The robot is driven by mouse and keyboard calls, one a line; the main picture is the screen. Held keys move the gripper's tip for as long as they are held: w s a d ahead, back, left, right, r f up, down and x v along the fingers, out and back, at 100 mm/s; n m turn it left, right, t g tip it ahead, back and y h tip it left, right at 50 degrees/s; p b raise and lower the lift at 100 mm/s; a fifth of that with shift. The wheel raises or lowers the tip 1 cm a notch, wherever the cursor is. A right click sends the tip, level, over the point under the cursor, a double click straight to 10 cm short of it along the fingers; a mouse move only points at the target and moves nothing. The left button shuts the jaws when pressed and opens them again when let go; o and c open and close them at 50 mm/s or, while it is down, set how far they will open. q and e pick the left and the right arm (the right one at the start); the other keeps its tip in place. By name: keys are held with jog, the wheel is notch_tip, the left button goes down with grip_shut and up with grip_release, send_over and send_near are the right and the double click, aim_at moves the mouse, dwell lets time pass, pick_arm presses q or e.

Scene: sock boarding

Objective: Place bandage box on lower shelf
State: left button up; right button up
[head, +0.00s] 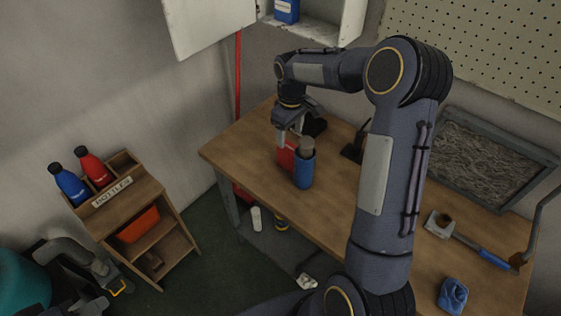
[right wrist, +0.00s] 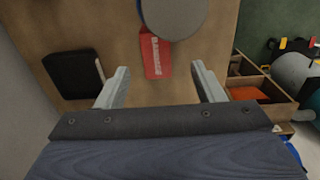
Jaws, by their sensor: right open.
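The red bandage box (head: 286,155) stands on the wooden workbench, partly hidden by my right gripper and a blue can. In the right wrist view the box (right wrist: 157,62) shows its white lettering, in line with the gap between the fingers and beyond their tips. My right gripper (head: 291,132) is open and empty, close above the box; its fingers (right wrist: 162,78) are apart. My left gripper is not in view.
The blue can (head: 304,168) stands right beside the box; its round grey top (right wrist: 173,14) looms in the wrist view. A dark object (right wrist: 76,74) lies left. A bottle rack (head: 130,200) is at left.

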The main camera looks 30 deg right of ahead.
aim_at(290, 147)
jog(key=f, duration=0.2)
jog(key=f+p, duration=0.1)
jog(key=f, duration=0.4)
jog(key=shift+w+d+f+p, duration=0.2)
jog(key=shift+w+f+p, duration=0.05)
jog(key=shift+w+p, duration=0.1)
jog(key=c, duration=1.2)
jog(key=shift+o, duration=0.2)
jog(key=shift+r, duration=0.1)
